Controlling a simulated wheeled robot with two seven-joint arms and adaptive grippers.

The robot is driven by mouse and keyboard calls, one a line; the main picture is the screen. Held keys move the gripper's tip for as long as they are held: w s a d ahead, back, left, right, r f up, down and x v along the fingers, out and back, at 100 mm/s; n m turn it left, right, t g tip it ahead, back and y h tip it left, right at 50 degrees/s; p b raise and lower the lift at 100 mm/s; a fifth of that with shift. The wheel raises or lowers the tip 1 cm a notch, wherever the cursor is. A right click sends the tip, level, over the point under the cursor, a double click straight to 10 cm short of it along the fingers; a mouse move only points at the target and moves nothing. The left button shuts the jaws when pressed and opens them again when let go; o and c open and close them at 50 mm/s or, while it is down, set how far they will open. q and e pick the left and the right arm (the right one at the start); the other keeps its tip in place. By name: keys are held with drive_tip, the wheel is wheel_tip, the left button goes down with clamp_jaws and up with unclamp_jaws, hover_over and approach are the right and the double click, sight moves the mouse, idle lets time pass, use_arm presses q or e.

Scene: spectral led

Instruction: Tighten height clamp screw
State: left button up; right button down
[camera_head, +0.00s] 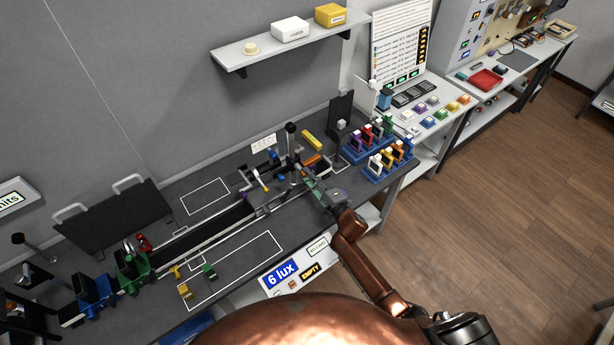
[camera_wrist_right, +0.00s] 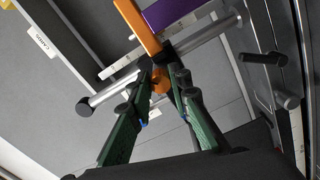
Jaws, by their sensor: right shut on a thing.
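My right gripper (camera_head: 304,175) reaches in from the lower right to the posts on the far part of the optical rail (camera_head: 215,236). In the right wrist view its two green fingers (camera_wrist_right: 160,78) are shut around a small orange knob (camera_wrist_right: 160,84), which I take to be the height clamp screw. The knob sits beneath an orange bar (camera_wrist_right: 138,27) beside a purple bar (camera_wrist_right: 175,10). A silver rod with a dark end (camera_wrist_right: 112,88) passes close to the fingertips. The fingers partly hide the knob, so its tightness cannot be told. My left gripper is not in view.
A dark upright post (camera_head: 291,138) stands close to the gripper. Blue racks with coloured holders (camera_head: 386,160) stand to the right. Green (camera_head: 133,268) and blue (camera_head: 92,296) mounts stand at the left. A white-outlined area (camera_head: 236,268) in front of the rail is mostly free.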

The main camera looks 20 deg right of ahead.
idle(0.4)
drive_tip(key=c, duration=1.8)
unclamp_jaws()
drive_tip(key=shift+o, duration=0.2)
drive_tip(key=v, duration=1.2)
